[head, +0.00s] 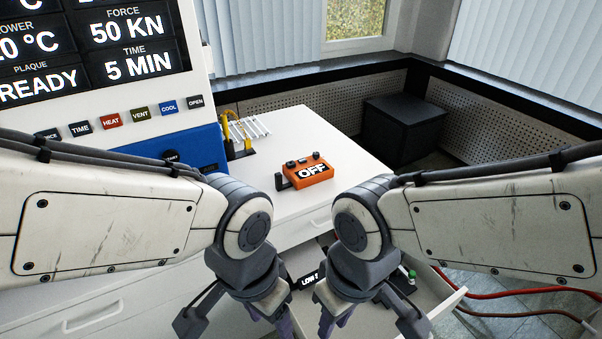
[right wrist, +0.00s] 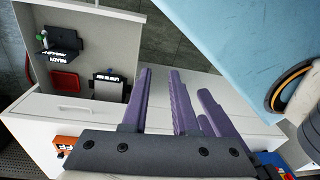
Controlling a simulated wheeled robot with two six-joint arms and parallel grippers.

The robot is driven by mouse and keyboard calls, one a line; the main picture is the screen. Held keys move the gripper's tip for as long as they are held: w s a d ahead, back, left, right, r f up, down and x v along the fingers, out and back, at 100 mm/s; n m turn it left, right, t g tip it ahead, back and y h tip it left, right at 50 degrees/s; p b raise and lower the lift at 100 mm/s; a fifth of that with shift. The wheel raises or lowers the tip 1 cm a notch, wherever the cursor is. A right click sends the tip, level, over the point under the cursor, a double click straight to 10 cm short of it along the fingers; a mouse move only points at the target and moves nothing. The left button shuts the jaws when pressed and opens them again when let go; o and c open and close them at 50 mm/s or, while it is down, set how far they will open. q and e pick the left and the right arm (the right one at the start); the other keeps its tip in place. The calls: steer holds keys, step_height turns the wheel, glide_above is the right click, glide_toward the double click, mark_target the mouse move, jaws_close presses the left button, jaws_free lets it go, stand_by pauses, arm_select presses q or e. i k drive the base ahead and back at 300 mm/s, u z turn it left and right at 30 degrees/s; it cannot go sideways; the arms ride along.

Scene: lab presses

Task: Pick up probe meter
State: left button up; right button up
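The orange probe meter (head: 306,172), a small box with dark knobs and a display reading OFF, sits on the white counter. An orange piece that looks like it shows at the lower left of the right wrist view (right wrist: 68,146), partly hidden by my gripper. My right gripper (head: 370,322) is low in the head view, nearer to me than the meter, with fingers spread and empty. Its purple fingers also show in the right wrist view (right wrist: 174,88). My left gripper (head: 235,325) is beside it, also spread and empty. Neither touches the meter.
An open drawer (head: 445,302) below the counter holds dark devices (right wrist: 63,40) and a red item (right wrist: 65,80). The press (head: 140,90) stands at left. A rack with a yellow handle (head: 231,134) is behind the meter. Red hoses (head: 510,293) lie at right.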

mark_target(311, 172)
steer(key=k, duration=0.55)
steer(key=u, duration=0.75)
steer(key=i, duration=1.5)
steer(key=z, duration=0.45)
